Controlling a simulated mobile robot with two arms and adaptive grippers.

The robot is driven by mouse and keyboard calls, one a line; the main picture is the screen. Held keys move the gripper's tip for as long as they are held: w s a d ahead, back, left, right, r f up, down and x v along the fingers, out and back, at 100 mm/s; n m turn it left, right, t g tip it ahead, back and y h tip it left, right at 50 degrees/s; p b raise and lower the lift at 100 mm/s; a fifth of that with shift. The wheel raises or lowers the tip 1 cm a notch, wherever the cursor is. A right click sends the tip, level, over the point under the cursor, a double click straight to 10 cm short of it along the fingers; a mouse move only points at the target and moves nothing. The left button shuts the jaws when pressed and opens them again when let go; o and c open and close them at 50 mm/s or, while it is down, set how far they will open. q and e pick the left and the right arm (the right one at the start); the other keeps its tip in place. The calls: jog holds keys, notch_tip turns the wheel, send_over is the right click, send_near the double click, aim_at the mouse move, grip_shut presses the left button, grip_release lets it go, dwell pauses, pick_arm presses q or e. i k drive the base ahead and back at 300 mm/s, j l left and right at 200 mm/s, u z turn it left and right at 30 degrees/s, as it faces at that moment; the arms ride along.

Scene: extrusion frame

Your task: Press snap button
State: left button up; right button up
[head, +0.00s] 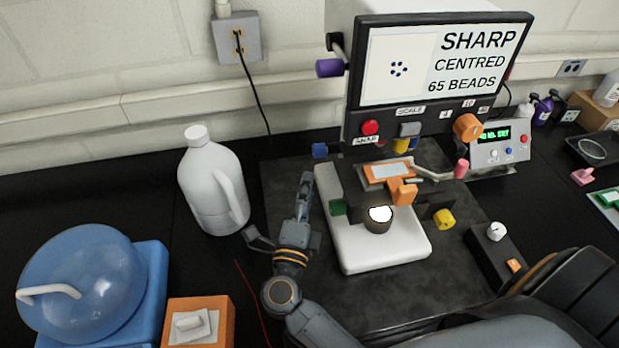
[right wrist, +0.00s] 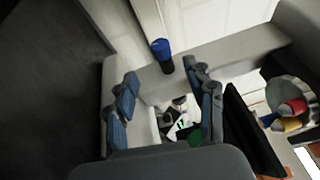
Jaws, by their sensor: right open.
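The red snap button (head: 370,127) is on the front panel under the screen, at its left. A white "SNAP" label (head: 367,140) is just below it. My right gripper (head: 279,208) is left of the white microscope base, lower than the button and apart from it. Its fingers are spread and hold nothing. In the right wrist view the same open fingers (right wrist: 166,102) frame a pale surface, with a blue knob (right wrist: 162,52) beyond them. I cannot pick out the snap button surely in that view. My left gripper is not in view.
The screen (head: 445,60) reads "SHARP CENTRED 65 BEADS". A white jug (head: 212,185) stands left of my right gripper. An orange box (head: 198,322) is at the front left.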

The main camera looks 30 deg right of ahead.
aim_at(369, 126)
jog(key=k+j+z, duration=0.2)
jog(key=z, duration=0.25)
jog(key=k+j+z, duration=0.1)
jog(key=z, duration=0.2)
jog(key=i+l+z, duration=0.1)
jog(key=i+z, duration=0.25)
jog(key=z, duration=0.15)
